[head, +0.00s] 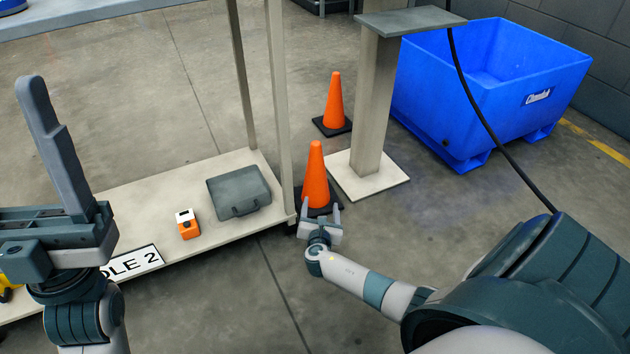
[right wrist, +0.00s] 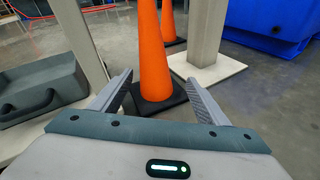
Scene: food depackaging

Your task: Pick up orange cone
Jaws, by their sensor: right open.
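Two orange cones with black square bases stand upright on the floor. The nearer cone (head: 316,178) is beside the shelf post; the farther cone (head: 334,102) is behind it, near the column. My right gripper (head: 321,210) is open and empty, low in front of the nearer cone. In the right wrist view the nearer cone (right wrist: 152,55) stands ahead, between the two spread fingers (right wrist: 158,92) as seen from the wrist; I cannot tell whether they are around it. The farther cone also shows there (right wrist: 168,22). My left gripper (head: 70,170) is raised at the left, away from the cones; its opening is unclear.
A beige shelf (head: 160,205) at the left holds a grey case (head: 238,190) and a small orange-and-white box (head: 187,224). A beige column (head: 372,110) on a square plate stands right of the cones. A blue bin (head: 480,110) is farther right. Floor in front is clear.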

